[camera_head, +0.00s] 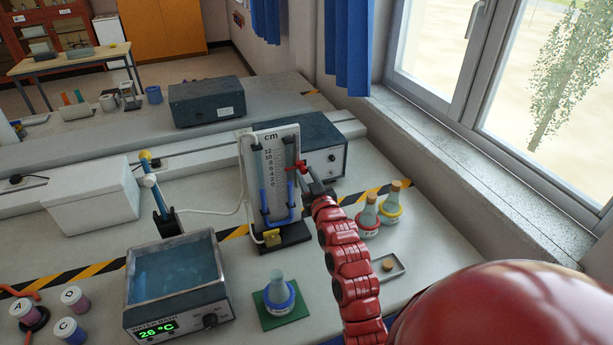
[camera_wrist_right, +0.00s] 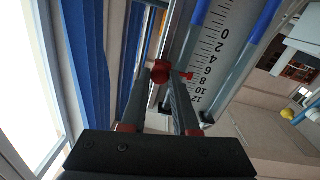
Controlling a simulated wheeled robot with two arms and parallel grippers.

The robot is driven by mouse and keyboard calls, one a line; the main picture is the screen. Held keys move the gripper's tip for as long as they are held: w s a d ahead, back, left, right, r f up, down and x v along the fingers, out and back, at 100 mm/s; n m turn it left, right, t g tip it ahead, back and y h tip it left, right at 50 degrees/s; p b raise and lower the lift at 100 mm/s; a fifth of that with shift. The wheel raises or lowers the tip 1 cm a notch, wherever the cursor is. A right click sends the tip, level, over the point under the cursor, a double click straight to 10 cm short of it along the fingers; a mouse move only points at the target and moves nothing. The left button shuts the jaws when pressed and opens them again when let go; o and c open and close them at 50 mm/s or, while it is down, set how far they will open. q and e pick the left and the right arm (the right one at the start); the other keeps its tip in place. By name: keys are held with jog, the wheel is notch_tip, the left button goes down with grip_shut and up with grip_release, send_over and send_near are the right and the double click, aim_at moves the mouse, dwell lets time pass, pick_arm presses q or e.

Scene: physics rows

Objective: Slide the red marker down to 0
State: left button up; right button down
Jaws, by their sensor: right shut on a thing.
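The manometer (camera_head: 277,150) is an upright white board marked "cm", with a 0 to 12 scale and blue liquid in its tubes. The red marker (camera_head: 299,166) sits at the board's right edge, well above the 0 mark. In the right wrist view the scale appears upside down, and the red marker's pointer (camera_wrist_right: 186,75) lies near the 6 to 8 marks. My right gripper (camera_head: 304,177) reaches in from the right and is shut on the marker's round knob (camera_wrist_right: 158,72), which shows between its fingertips (camera_wrist_right: 160,80). My left gripper is not in view.
Two flasks (camera_head: 367,214) (camera_head: 390,203) stand right of the manometer, close to my right arm. A small tray (camera_head: 397,271) lies nearer. A water bath (camera_head: 178,318) and a flask on a green mat (camera_head: 279,294) stand in front. A grey box (camera_head: 323,145) is behind.

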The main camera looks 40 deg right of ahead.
notch_tip(320, 180, down, 7)
jog(key=b, duration=0.6)
jog(key=shift+f, duration=0.15)
jog(key=c, duration=0.7)
grip_release()
jog(key=shift+o, duration=0.2)
